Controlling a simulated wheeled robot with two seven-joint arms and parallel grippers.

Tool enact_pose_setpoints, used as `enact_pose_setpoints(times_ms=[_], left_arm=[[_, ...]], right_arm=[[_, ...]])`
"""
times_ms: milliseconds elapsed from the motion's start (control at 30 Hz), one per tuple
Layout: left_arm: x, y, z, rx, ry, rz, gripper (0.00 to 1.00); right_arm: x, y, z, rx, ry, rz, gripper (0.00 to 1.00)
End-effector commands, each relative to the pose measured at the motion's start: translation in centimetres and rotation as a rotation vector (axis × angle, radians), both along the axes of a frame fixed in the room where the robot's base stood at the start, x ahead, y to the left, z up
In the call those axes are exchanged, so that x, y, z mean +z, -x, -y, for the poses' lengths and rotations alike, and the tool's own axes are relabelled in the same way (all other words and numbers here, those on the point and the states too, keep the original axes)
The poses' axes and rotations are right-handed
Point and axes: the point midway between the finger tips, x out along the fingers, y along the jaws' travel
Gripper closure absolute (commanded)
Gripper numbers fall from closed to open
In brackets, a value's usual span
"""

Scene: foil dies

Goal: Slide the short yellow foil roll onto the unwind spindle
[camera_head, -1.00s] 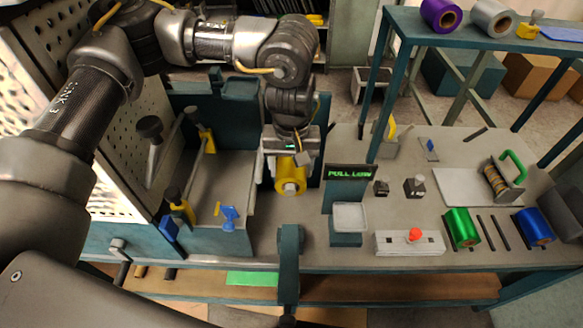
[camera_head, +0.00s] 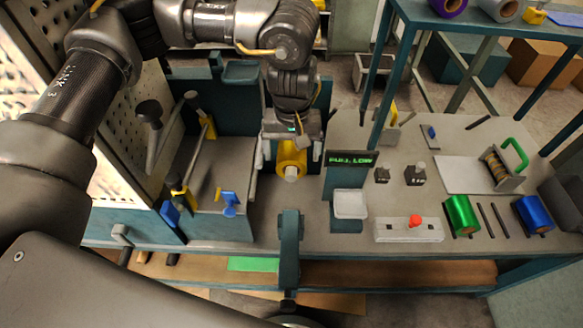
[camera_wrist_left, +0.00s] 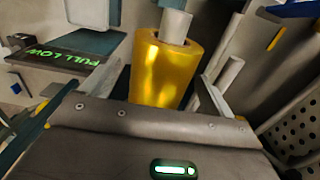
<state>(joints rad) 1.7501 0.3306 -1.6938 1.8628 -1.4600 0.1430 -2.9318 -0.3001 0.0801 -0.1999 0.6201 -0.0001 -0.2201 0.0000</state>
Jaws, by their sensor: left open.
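The short yellow foil roll (camera_head: 291,158) is at the left-centre of the bench, with its round end facing the front. It also shows in the left wrist view (camera_wrist_left: 165,70), where a pale grey cylinder (camera_wrist_left: 175,27) sticks out of its end. I cannot tell whether that cylinder is the unwind spindle or the roll's core. My left gripper (camera_head: 291,152) is open, one finger on each side of the roll, with gaps visible. The roll's back end is hidden by the gripper. My right gripper is not in view.
A teal-framed machine (camera_head: 214,150) with yellow brackets stands left of the roll. The "PULL LOW" display (camera_head: 351,160), a grey tray (camera_head: 350,204) and a red button (camera_head: 415,220) are right. Green (camera_head: 461,215) and blue (camera_head: 533,218) rolls lie farther right. A raised shelf (camera_head: 470,38) stands behind.

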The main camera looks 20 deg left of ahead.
Motion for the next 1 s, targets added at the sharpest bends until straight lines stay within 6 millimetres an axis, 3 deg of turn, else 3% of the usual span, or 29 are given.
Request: enact_pose_setpoints(times_ms=[300,733,1000], left_arm=[[0.4,5.2,1.3,-0.009,0.000,-0.002,0.13],[0.7,13.7,3.5,-0.008,0.001,-0.003,0.13],[0.3,13.5,3.4,-0.002,0.000,-0.002,0.13]], right_arm=[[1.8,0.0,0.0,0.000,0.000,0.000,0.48],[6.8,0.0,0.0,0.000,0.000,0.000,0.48],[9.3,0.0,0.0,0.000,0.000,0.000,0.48]])
